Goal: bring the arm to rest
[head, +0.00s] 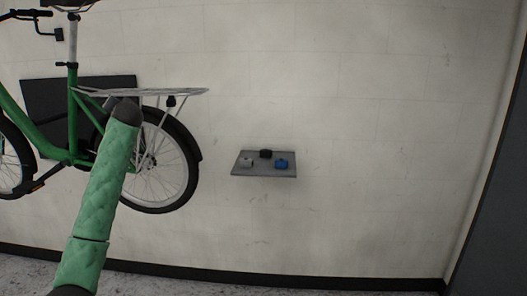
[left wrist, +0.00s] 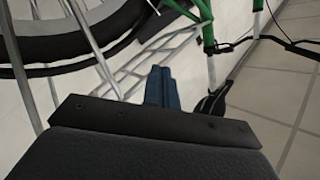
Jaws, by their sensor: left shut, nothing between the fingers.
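My left arm (head: 104,190), in a green padded sleeve, comes up from the lower left in the head view, in front of the bike's rear wheel. Its far end is dark, and I cannot make out the fingers there. In the left wrist view my left gripper (left wrist: 163,88) shows its two blue-grey fingers together, with nothing between them. My right gripper is not in view.
The bike's silver rear rack (head: 165,91) juts out close to my arm's end. A small grey wall shelf (head: 245,171) holds a white, a black and a blue item (head: 282,164). The pale wall right of the shelf is bare. A dark upright panel (head: 495,200) stands at far right.

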